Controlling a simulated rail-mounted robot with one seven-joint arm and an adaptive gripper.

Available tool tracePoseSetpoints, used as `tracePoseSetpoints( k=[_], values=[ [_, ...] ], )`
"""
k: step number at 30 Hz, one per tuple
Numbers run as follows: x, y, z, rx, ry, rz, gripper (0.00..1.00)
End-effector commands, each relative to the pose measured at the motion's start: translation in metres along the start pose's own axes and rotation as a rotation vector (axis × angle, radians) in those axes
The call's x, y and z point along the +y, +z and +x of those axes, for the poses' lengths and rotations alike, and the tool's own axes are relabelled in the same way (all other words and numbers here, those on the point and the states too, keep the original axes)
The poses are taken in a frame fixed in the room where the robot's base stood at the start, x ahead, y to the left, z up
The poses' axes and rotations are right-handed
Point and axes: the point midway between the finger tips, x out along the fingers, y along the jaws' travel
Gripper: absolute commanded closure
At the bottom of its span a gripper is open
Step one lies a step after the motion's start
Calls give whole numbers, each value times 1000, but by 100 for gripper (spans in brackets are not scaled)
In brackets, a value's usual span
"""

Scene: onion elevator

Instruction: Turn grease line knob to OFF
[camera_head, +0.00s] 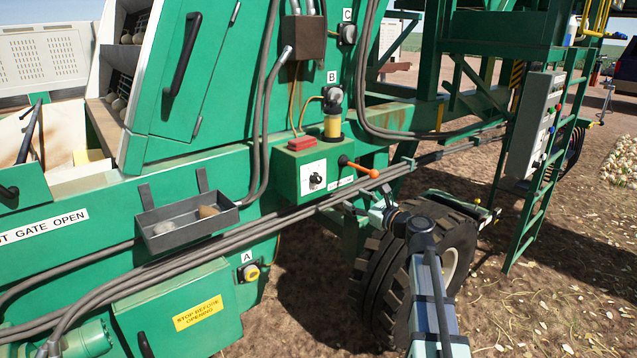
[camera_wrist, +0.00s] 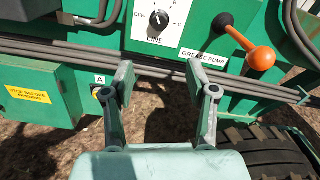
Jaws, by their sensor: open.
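The grease line knob (camera_head: 316,179) is a small black knob on a white plate on the green control box. In the wrist view the knob (camera_wrist: 158,19) is near the top, with OFF printed to its left, a C to its right and LINE below. I cannot tell for sure which mark it points at. My gripper (camera_wrist: 160,80) is open and empty, its two fingers apart below the box in the picture.
An orange-tipped grease pump lever (camera_head: 360,170) sticks out right of the knob. Grey hoses (camera_head: 260,226) run below the box. A metal tray (camera_head: 188,222) is at the left. A tyre (camera_head: 380,275) stands below my gripper. Yellow-ringed grease point A (camera_head: 250,272) is lower left.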

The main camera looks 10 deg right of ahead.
Motion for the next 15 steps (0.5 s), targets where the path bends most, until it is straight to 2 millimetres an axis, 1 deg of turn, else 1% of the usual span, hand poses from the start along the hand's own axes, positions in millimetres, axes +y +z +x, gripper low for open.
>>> tracePoseSetpoints(
  k=[5, 8, 15],
  values=[
    [-1, 0, 15, 1, 2, 10, 43],
    [-1, 1, 30, 1, 4, 9, 43],
    [-2, 1, 78, 2, 4, 8, 43]
  ],
)
